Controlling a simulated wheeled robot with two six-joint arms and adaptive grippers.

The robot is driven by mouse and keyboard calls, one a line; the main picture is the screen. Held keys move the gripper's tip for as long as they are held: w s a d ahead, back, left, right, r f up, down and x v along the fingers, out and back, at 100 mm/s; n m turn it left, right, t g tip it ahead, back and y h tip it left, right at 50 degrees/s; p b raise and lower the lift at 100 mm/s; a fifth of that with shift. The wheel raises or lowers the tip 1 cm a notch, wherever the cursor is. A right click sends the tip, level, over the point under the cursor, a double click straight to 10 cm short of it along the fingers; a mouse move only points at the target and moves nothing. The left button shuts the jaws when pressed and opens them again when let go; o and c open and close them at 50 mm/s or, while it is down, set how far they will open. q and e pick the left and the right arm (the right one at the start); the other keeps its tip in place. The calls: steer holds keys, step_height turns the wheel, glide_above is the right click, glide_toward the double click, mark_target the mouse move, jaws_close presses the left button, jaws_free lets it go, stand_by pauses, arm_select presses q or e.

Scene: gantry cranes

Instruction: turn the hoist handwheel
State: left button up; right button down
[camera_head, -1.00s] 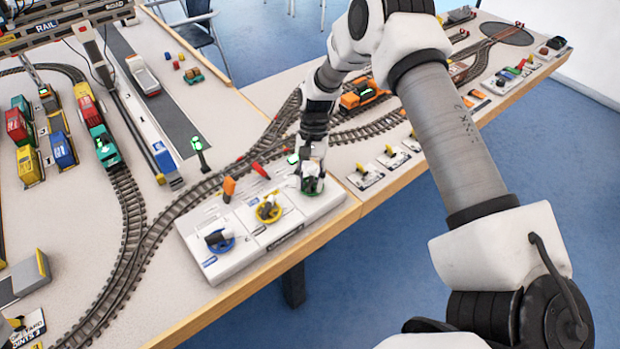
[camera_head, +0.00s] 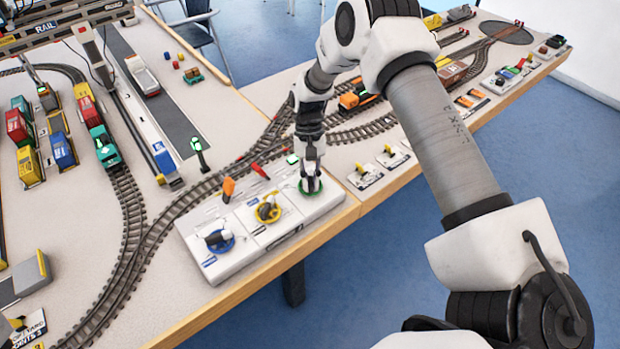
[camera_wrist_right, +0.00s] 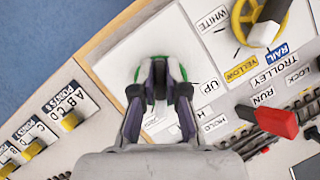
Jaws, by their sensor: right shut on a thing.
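The hoist handwheel is the green wheel (camera_head: 302,189) at the right end of the white control box (camera_head: 262,252). My right gripper (camera_head: 310,180) points down onto it and is shut on it, hiding most of its middle. In the right wrist view, the gripper (camera_wrist_right: 160,88) has both fingers close together over the wheel, and parts of the green rim (camera_wrist_right: 177,69) show around them. An "UP" label is printed beside the wheel. The label behind the fingers is partly covered. My left gripper is not in view.
On the same box are a yellow wheel (camera_head: 268,212), a blue wheel (camera_head: 220,241), an orange lever (camera_head: 228,189) and a red lever (camera_head: 260,171). Point levers (camera_head: 366,176) stand to the right. Track runs behind the box. The table's front edge is close in front.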

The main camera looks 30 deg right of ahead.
steer(key=n, duration=0.2)
steer(key=n+h, duration=0.1)
steer(key=n, duration=0.1)
steer(key=n+h+p, duration=0.1)
steer(key=n, duration=0.1)
steer(key=shift+d+n+g, duration=0.3)
steer(key=shift+g, duration=0.1)
stand_by(0.3)
steer(key=c, duration=1.2)
jaws_free()
steer(key=v, duration=1.2)
steer(key=shift+a, duration=0.2)
steer(key=shift+s, duration=0.1)
